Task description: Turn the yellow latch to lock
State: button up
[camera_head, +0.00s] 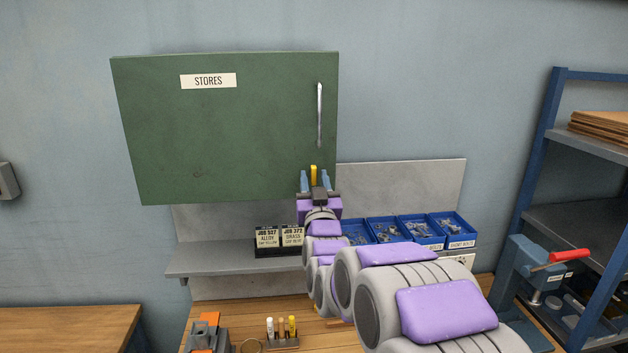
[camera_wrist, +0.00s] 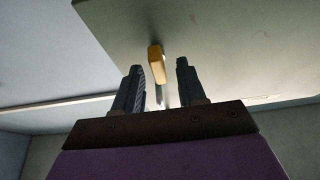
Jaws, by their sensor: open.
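The yellow latch (camera_head: 314,174) is a small upright bar on the lower right part of the green cabinet door (camera_head: 220,130). It also shows in the wrist view (camera_wrist: 155,66), just beyond the fingertips and roughly between them, nearer the left finger. My gripper (camera_head: 314,181) is open, with one finger on each side of the latch as seen from the head camera. In the wrist view my gripper (camera_wrist: 160,66) has an empty gap between its fingers. I cannot tell whether either finger touches the latch. The door appears shut.
A vertical metal handle (camera_head: 320,115) is on the door above the latch. Below the cabinet, a grey shelf (camera_head: 215,262) holds job cards (camera_head: 267,238) and several blue bins (camera_head: 413,230). A blue rack (camera_head: 545,140) and a vise (camera_head: 535,270) stand at right.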

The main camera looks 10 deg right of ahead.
jog(key=shift+w, duration=0.2)
jog(key=shift+d, duration=0.1)
grip_shut()
